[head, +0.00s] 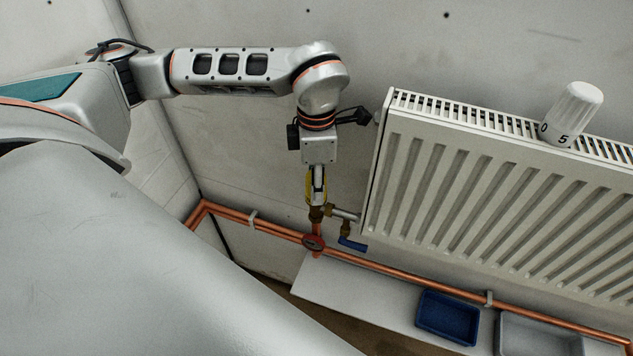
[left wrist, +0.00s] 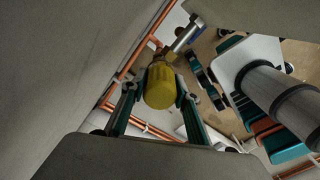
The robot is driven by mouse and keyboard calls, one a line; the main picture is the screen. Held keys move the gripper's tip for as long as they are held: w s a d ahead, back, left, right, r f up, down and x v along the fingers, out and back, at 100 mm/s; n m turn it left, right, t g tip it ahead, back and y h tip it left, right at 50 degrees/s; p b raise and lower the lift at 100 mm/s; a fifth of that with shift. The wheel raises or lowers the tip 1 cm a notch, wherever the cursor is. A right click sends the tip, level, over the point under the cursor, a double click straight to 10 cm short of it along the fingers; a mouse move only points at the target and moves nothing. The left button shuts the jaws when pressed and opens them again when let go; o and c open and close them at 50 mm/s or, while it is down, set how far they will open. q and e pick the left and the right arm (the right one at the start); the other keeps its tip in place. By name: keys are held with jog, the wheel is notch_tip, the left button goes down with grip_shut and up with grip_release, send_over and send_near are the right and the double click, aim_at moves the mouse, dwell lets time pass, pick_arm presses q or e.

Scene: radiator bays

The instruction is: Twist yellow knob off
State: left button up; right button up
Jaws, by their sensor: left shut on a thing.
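The yellow knob (left wrist: 160,86) is a ribbed cap, seen large between the two fingers of my left gripper in the left wrist view. My left gripper (head: 317,190) points down from above and is shut on the knob, with a finger on either side. In the head view only slivers of yellow show beside the fingers. The knob sits above a brass valve (head: 316,213) at the lower left corner of the radiator (head: 470,190). A short pipe runs from the valve to the radiator.
A white numbered thermostat head (head: 573,114) stands on the radiator's top grille.

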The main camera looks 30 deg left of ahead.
pick_arm(q)
jog(key=shift+w+r, duration=0.1)
jog(key=shift+r, duration=0.5)
jog(key=o, duration=1.3)
jog(key=shift+c, duration=0.2)
jog(key=o, duration=1.4)
jog(key=shift+f, duration=0.1)
jog(key=shift+r+p, duration=1.2)
jog(key=shift+r, duration=0.25)
jog(key=shift+r+p, duration=1.75)
jog(key=shift+r, duration=0.85)
